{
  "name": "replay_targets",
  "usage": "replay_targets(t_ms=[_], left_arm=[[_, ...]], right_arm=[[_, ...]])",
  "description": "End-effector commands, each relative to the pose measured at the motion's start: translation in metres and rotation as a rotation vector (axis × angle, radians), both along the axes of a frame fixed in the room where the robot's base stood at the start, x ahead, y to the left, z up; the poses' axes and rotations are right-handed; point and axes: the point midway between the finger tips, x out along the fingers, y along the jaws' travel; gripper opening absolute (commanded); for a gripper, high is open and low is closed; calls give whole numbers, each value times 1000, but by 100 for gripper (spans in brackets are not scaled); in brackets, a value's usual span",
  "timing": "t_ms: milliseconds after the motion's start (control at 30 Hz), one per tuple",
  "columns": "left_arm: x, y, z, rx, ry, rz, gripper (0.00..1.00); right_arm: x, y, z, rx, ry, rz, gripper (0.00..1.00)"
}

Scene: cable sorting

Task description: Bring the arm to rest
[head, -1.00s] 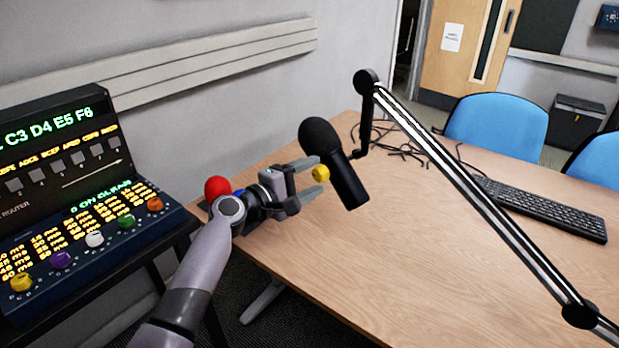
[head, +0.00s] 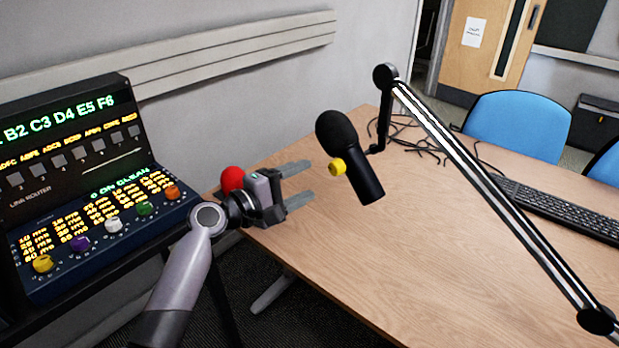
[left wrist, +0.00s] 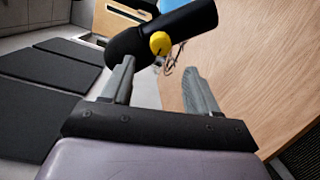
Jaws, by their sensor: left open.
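My left gripper (head: 303,183) is open and empty, with its two grey fingers pointing right over the table's left edge. Its fingers also show in the left wrist view (left wrist: 157,88), with a gap between them. A black microphone (head: 365,183) with a yellow knob (head: 337,167) hangs just beyond the fingertips, apart from them in the head view. In the left wrist view the microphone (left wrist: 188,22) and yellow knob (left wrist: 160,43) lie ahead of the fingers. My right gripper is not in view.
A router console (head: 75,160) with coloured knobs stands at left. A red ball-shaped thing (head: 232,179) is behind my gripper. A boom arm (head: 480,185) crosses the wooden table (head: 420,270). A keyboard (head: 560,210), loose cables (head: 415,145) and blue chairs (head: 517,125) are farther right.

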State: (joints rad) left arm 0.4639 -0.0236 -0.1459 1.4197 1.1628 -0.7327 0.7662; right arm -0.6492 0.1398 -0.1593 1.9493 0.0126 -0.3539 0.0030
Motion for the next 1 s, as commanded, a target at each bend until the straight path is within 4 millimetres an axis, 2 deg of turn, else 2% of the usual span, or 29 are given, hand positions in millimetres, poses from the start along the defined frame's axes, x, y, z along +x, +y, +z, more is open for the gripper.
replay_targets(t_ms=[367, 467, 567, 667, 800, 1000], left_arm=[[-3, 3, 0, 0, 0, 0, 60], [-5, 5, -8, 21, -1, 9, 60], [-15, 13, -37, 103, -9, 40, 60], [-35, 28, -81, 255, -31, 84, 60], [-78, 55, -145, 530, -81, 127, 60], [-152, 91, -213, 932, -170, 107, 60]], right_arm=[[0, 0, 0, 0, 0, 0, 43], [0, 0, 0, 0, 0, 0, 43], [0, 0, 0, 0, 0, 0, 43], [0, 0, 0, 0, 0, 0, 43], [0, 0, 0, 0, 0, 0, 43], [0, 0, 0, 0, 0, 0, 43]])
